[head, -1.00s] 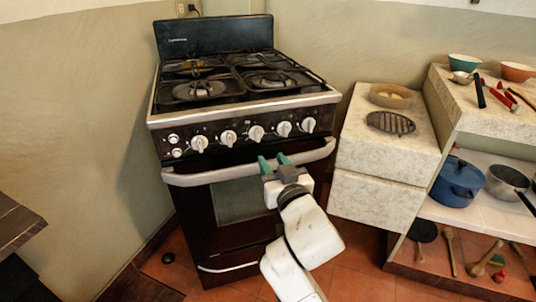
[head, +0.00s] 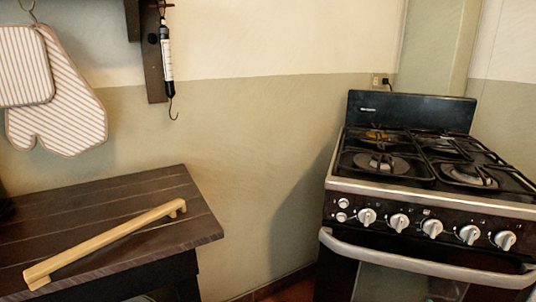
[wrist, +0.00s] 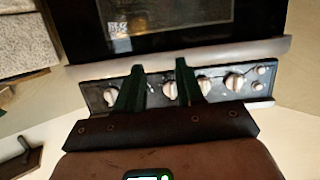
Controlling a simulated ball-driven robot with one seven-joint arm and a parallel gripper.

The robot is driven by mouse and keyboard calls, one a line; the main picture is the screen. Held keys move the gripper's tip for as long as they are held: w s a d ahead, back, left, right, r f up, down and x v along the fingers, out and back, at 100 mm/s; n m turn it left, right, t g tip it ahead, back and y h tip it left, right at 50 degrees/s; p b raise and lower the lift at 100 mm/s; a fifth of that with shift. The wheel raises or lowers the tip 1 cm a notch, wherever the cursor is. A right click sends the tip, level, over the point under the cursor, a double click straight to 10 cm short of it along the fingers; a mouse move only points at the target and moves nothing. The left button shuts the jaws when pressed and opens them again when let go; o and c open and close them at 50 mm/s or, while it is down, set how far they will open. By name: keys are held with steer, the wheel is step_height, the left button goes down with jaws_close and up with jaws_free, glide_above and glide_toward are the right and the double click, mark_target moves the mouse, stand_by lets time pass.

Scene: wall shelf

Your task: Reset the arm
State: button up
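My gripper (wrist: 160,68) shows in the wrist view with its two green fingers apart and nothing between them. The stove's front panel with its white knobs (wrist: 235,82) is behind the fingers, seen upside down. The oven handle (wrist: 225,50) and dark oven door (wrist: 250,30) are above them in that picture. I cannot tell how far the fingertips are from the stove. My arm and gripper are out of the head view, where the stove (head: 425,212) stands at the right.
A dark wooden table (head: 95,205) stands at the left with a pale wooden bar (head: 105,240) on it. Striped mitts (head: 65,105) and a hanging scale (head: 167,60) are on the wall above. Bare wall lies between table and stove.

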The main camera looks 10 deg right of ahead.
steer(key=s+a+f+n+g+y, duration=0.35)
steer(key=s+a+f+g, duration=0.25)
steer(key=s+f, duration=0.45)
steer(key=s+a+f+n+g+y, duration=0.2)
steer(key=s+a+f+g+y, duration=0.25)
steer(key=s+f, duration=0.6)
step_height(320, 180, up, 22)
steer(key=s+a+g+p, duration=0.1)
steer(key=p, duration=2)
steer(key=shift+s+f+h+p, duration=0.2)
steer(key=shift+h+p, duration=0.2)
